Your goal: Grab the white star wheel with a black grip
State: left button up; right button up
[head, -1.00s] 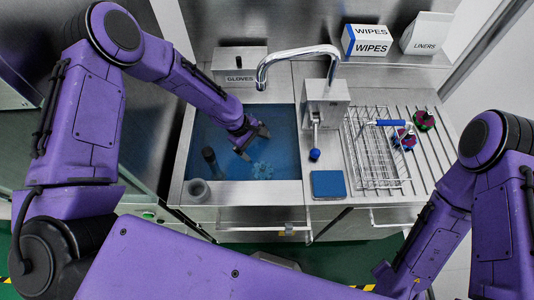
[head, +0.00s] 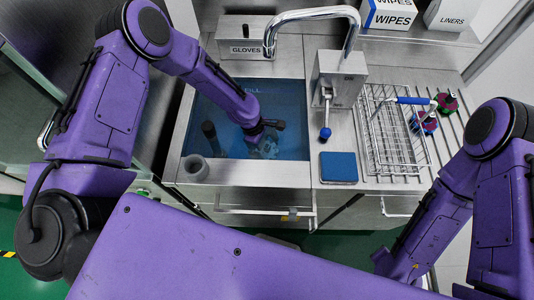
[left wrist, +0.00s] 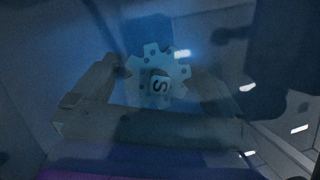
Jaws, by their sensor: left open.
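A pale, toothed star wheel (head: 267,151) lies under the blue water in the sink (head: 205,95). In the left wrist view the wheel (left wrist: 180,70) shows holes near its rim and a dark grip (left wrist: 159,84) marked "S" at its centre. My left gripper (head: 262,130) is down in the sink, over the wheel, and hides part of it. In the left wrist view the open fingers (left wrist: 158,85) stand on either side, with the wheel in the gap between them. I cannot tell whether they touch it. My right gripper does not show.
A dark upright post (head: 209,130) and a grey cup (head: 196,167) are at the sink's left. The faucet (head: 312,15) arches behind it. A blue sponge (head: 338,167), a wire rack (head: 385,135) and two coloured wheels (head: 425,124) (head: 446,102) are at the right.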

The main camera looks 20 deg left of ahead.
pick_arm(q)
jog(key=shift+r, duration=0.15)
jog(key=c, duration=1)
